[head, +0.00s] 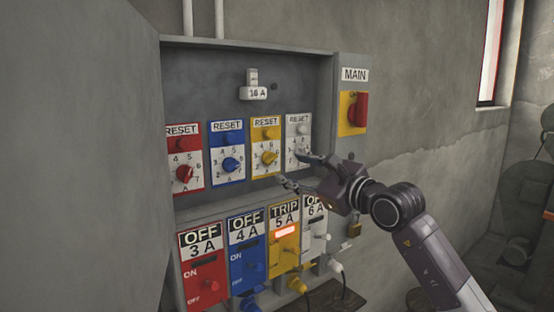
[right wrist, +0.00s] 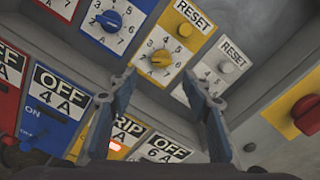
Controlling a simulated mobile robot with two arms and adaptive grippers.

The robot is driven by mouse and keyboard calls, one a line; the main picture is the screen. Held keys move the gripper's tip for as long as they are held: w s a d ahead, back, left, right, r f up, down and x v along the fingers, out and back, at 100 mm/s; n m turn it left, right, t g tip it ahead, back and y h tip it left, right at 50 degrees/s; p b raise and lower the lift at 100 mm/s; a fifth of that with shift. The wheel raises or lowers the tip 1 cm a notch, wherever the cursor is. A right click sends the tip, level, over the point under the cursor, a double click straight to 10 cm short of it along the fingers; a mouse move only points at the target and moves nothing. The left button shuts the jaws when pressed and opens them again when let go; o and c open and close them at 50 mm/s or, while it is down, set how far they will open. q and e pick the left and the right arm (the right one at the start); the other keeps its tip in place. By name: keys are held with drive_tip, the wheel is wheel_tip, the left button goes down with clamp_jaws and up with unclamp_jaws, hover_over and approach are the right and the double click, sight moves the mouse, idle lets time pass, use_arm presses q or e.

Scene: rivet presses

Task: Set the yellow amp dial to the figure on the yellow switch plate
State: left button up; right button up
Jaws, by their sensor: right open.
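The yellow amp dial (head: 269,158) is a yellow knob on a white scale, below a yellow RESET plate. The figure its pointer marks is too small to read surely. The yellow switch plate (head: 284,248) below it reads TRIP 5 A and has a lit orange lamp. My right gripper (head: 297,170) is open and empty, just right of the yellow dial and in front of the white dial. In the right wrist view the yellow dial (right wrist: 161,59) shows beyond and between the open fingertips (right wrist: 159,78), with no visible contact. My left gripper is not in view.
Red (head: 184,173), blue (head: 230,164) and white (head: 302,154) dials flank the yellow one. OFF plates for 3 A, 4 A and 6 A stand below. The red MAIN switch (head: 361,110) is at right. The open cabinet door (head: 80,150) fills the left.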

sight(273, 160)
drive_tip(key=p+x, duration=0.1)
drive_tip(key=x, duration=0.2)
drive_tip(key=p+x, duration=0.2)
drive_tip(key=x, duration=0.1)
drive_tip(key=shift+w+a+r, duration=0.1)
drive_tip(key=shift+w+r, duration=0.05)
drive_tip(key=shift+r, duration=0.1)
drive_tip(key=shift+w+a+f+p, duration=0.1)
drive_tip(key=shift+w+a+p, duration=0.25)
drive_tip(key=shift+w+p, duration=0.15)
drive_tip(key=c, duration=1.2)
drive_tip(key=shift+o, duration=0.2)
